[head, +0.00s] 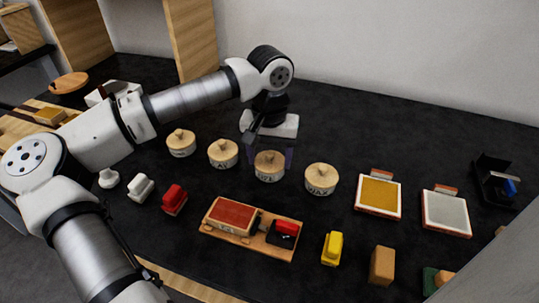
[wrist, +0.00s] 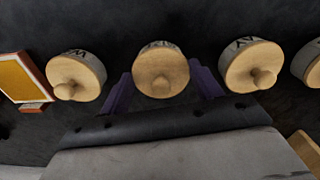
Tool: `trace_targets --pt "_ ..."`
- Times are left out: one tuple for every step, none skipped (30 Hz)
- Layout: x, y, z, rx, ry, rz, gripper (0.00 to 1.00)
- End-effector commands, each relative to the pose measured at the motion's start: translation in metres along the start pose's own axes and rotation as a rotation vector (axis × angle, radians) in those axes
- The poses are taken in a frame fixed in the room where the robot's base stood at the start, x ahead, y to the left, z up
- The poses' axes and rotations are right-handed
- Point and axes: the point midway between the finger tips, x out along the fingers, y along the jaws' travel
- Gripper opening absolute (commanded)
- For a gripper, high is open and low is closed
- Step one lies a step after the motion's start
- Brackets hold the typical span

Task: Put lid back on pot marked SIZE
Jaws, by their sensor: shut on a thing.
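The pot marked SIZE (head: 268,174) stands upright on the dark worktop, third from the left in a row of similar pots; its label is hard to read. Its round wooden lid (head: 269,158) with a knob sits at the pot's mouth and looks level. In the wrist view the lid (wrist: 161,72) is in the middle, with the pot's label partly showing behind it. My gripper (head: 271,154) is over this pot, its purple fingers on either side of the lid and shut on it. Whether the lid is fully seated cannot be told.
Lidded pots stand close on both sides, one of them on the right (head: 321,179). In front are a wooden board (head: 212,229) with a red pad, a red block (head: 175,199) and a yellow block (head: 332,247). Gold (head: 378,193) and silver (head: 446,212) leaf packs lie to the right.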

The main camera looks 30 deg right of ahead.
Motion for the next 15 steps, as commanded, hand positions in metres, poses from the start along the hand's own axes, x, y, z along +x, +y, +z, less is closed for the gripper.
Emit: trace_targets --pt "-0.0001 0.0000 -0.0001 0.000 0.000 0.000 0.42" --pt "-0.0002 0.0000 -0.0001 0.000 0.000 0.000 0.42" --pt "-0.0003 0.0000 -0.0001 0.000 0.000 0.000 0.42" --pt "-0.0004 0.0000 -0.0001 0.000 0.000 0.000 0.42" --pt "-0.0004 0.0000 -0.0001 0.000 0.000 0.000 0.42" --pt "-0.0004 0.0001 -0.0001 0.000 0.000 0.000 0.42" --pt "-0.0003 0.0001 -0.0001 0.000 0.000 0.000 0.42" --pt "-0.0004 0.0001 -0.0001 0.000 0.000 0.000 0.42" --pt "-0.0003 0.0001 -0.0001 0.000 0.000 0.000 0.42" --pt "-0.0003 0.0001 -0.0001 0.000 0.000 0.000 0.42" --pt "-0.0003 0.0001 -0.0001 0.000 0.000 0.000 0.68" --pt "-0.0003 0.0001 -0.0001 0.000 0.000 0.000 0.73" --pt "-0.0003 0.0001 -0.0001 0.000 0.000 0.000 0.77" --pt "-0.0003 0.0001 -0.0001 0.000 0.000 0.000 0.81" --pt "-0.0003 0.0001 -0.0001 0.000 0.000 0.000 0.86"
